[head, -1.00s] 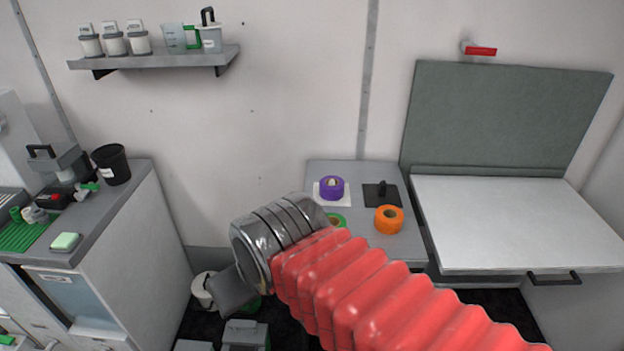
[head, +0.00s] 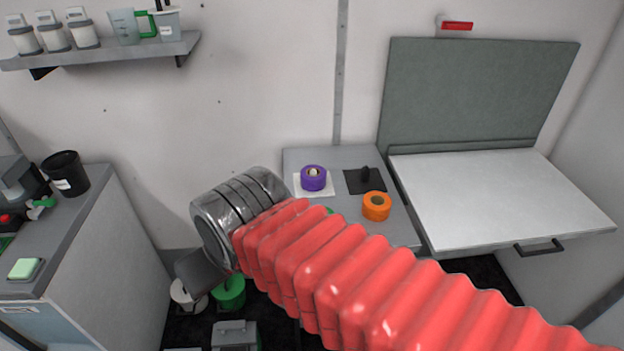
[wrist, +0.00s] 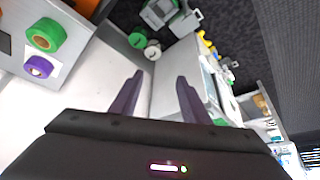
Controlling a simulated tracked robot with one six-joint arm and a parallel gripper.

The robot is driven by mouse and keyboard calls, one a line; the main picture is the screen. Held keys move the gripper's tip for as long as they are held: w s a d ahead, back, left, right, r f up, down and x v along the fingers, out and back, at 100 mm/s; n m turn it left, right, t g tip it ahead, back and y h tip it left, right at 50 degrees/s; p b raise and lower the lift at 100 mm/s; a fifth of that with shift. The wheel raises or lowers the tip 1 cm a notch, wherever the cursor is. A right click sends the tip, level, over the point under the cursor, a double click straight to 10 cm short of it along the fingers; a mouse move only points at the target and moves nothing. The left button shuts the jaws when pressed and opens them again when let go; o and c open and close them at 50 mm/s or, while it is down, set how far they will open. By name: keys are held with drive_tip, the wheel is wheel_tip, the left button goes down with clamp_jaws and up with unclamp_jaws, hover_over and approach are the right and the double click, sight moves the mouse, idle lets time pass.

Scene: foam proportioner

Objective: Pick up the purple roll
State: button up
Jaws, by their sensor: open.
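The purple roll (head: 313,178) stands around a peg on a white square mat (head: 300,189) on the small grey table, in the head view. It also shows at the left in the wrist view (wrist: 39,67), on a white square beside a green roll (wrist: 45,35). My gripper (wrist: 155,92) is open and empty in the wrist view, its two dark fingers apart. The rolls lie to the left of the fingers, well apart from them. In the head view my arm hides most of the green roll, and the fingertips cannot be made out clearly.
An orange roll (head: 376,206) and a black square with a peg (head: 365,180) share the grey table (head: 345,157). A white worktop (head: 480,190) adjoins at the right. A cabinet (head: 105,235) with a black cup (head: 65,174) stands left. Bins and a toolbox (head: 234,335) stand below.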

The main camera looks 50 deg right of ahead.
drive_tip(key=shift+o, duration=0.8)
drive_tip(key=shift+w+f+m, duration=0.2)
drive_tip(key=shift+m, duration=0.1)
drive_tip(key=o, duration=0.9)
drive_tip(key=w+d+f+m+y, duration=0.1)
drive_tip(key=w+m, duration=0.1)
drive_tip(key=m, duration=0.1)
drive_tip(key=w+d+f+m+y, duration=0.1)
drive_tip(key=w+m, duration=0.2)
drive_tip(key=w+d+f+m+g+y, duration=0.1)
drive_tip(key=w+m, duration=0.1)
drive_tip(key=m, duration=0.1)
drive_tip(key=shift+w+d+f+m+y, duration=0.2)
drive_tip(key=shift+w+m+y, duration=0.1)
drive_tip(key=shift+y, duration=0.1)
drive_tip(key=w+d+f+m+t+y, duration=0.1)
drive_tip(key=w+d+m, duration=0.3)
drive_tip(key=d+m, duration=0.1)
drive_tip(key=m+t+h, duration=0.6)
drive_tip(key=m+t, duration=0.2)
drive_tip(key=m, duration=1.3)
approach(313, 178)
drive_tip(key=shift+w+d+f, duration=0.25)
drive_tip(key=shift+w+d, duration=0.25)
drive_tip(key=shift+d, duration=0.05)
drive_tip(key=shift+w+d+f, duration=0.25)
drive_tip(key=shift+w+d, duration=0.25)
drive_tip(key=shift+d, duration=0.05)
drive_tip(key=shift+w, duration=0.1)
